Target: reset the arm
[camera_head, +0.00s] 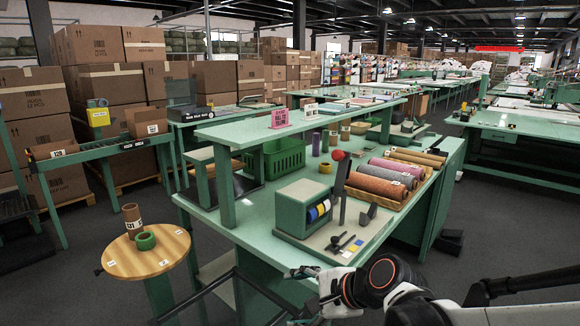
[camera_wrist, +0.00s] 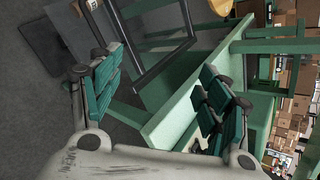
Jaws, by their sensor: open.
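My gripper shows in the wrist view (camera_wrist: 162,66) with its two green-padded fingers spread wide apart and nothing between them. In the head view my gripper (camera_head: 303,284) is at the lower middle, in front of the near edge of the green workbench (camera_head: 262,221). My arm reaches in from the lower right, and its wrist joint has an orange ring. In the wrist view the bench's green side and legs lie beyond the fingers, with dark floor to the left. Whether any part touches the bench cannot be told.
Dark rails run below the bench front.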

